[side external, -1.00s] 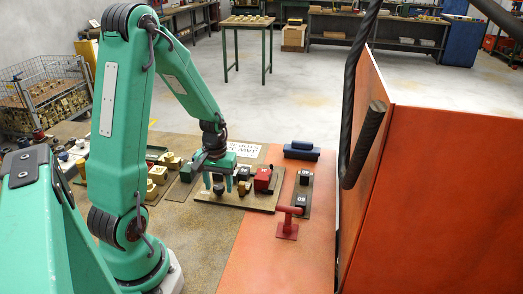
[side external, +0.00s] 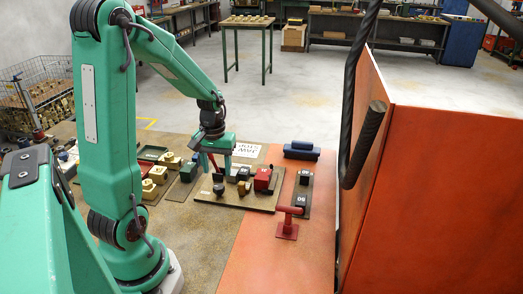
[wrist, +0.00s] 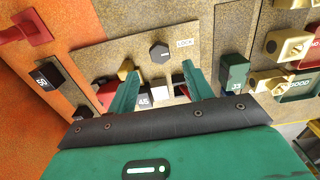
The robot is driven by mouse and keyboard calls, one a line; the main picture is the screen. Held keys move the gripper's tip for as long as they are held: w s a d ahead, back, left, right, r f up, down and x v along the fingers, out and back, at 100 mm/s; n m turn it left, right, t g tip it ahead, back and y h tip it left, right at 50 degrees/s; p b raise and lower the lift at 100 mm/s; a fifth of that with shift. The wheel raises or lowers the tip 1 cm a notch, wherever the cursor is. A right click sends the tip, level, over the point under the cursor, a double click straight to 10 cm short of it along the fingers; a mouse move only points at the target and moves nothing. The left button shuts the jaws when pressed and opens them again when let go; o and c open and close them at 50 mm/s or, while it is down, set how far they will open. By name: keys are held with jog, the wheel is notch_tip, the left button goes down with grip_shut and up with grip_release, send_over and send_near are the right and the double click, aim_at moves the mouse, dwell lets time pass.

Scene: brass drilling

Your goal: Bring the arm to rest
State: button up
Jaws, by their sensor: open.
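My gripper (side external: 216,171) is open above the brown board (side external: 262,204) in the side view, with its fingers pointing down. In the wrist view my gripper (wrist: 160,76) shows two green fingers spread apart, with nothing held between them. A black hexagonal knob (wrist: 159,53) next to the LOCK label (wrist: 184,43) lies beyond the fingertips. A block marked 45 (wrist: 143,101) and some red and brass parts show between and beside the fingers, partly hidden by them.
A red block (side external: 263,179) stands on the board. A red handle (side external: 288,222), black numbered blocks (side external: 302,199) and a blue block (side external: 301,151) lie to the right. Brass parts (side external: 157,174) stand left. A tall orange panel (side external: 440,200) fills the right side.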

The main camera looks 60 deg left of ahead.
jog(key=shift+r, duration=0.75)
jog(key=shift+w+d+r, duration=0.1)
jog(key=shift+d+r, duration=0.2)
jog(key=shift+d, duration=0.05)
jog(key=s+d+r+m+t, duration=0.2)
jog(key=d+r, duration=0.4)
jog(key=d, duration=0.3)
jog(key=s+d+r+m+t, duration=0.3)
jog(key=d+r+m, duration=0.4)
jog(key=d, duration=0.1)
jog(key=shift+s+d+r+t, duration=0.15)
jog(key=shift+s+d+t, duration=0.15)
jog(key=shift+s+d, duration=0.1)
